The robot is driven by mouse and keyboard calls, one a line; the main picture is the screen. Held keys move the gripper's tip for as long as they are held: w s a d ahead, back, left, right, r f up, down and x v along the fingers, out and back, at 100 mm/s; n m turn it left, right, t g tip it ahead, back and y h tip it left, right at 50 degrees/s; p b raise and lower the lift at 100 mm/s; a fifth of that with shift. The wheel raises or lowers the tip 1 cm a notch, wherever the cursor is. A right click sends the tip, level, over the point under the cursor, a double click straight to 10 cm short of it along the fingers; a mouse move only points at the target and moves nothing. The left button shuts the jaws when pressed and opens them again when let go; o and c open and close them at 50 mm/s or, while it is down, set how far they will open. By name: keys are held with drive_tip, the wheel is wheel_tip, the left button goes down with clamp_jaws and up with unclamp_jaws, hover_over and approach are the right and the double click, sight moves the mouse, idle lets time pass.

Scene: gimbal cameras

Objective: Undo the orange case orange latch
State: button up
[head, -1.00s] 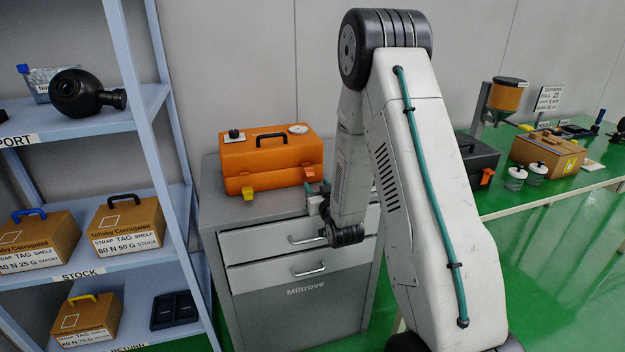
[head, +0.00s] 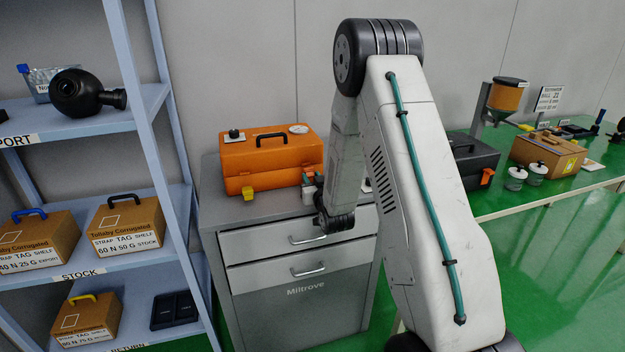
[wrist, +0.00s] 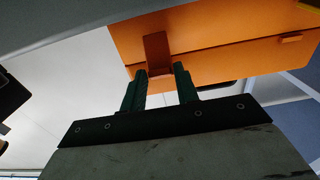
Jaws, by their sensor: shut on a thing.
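The fingers are shut on the latch. In the head view my gripper (head: 309,184) is at the right front of the case and covers most of that latch. A yellow latch (head: 248,193) is at the case's left front.
The grey drawer cabinet (head: 240,214) carries the case. A blue-grey shelf rack (head: 165,110) stands close on the left. A dark case (head: 472,160) and a cardboard box (head: 548,150) are on the green-topped table at right.

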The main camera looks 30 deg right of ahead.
drive_tip(key=shift+s+a+f+t+h, duration=0.1)
drive_tip(key=shift+s+f+t+h, duration=0.1)
drive_tip(key=shift+f+t, duration=0.4)
drive_tip(key=shift+s+f+t+h, duration=0.1)
drive_tip(key=shift+f+t+h, duration=0.2)
drive_tip(key=shift+t, duration=0.5)
drive_tip(key=o, duration=0.9)
drive_tip(key=shift+c, duration=0.2)
drive_tip(key=shift+s, duration=0.1)
drive_tip(key=v, duration=0.7)
drive_tip(key=shift+s, duration=0.3)
drive_tip(key=shift+f, duration=0.1)
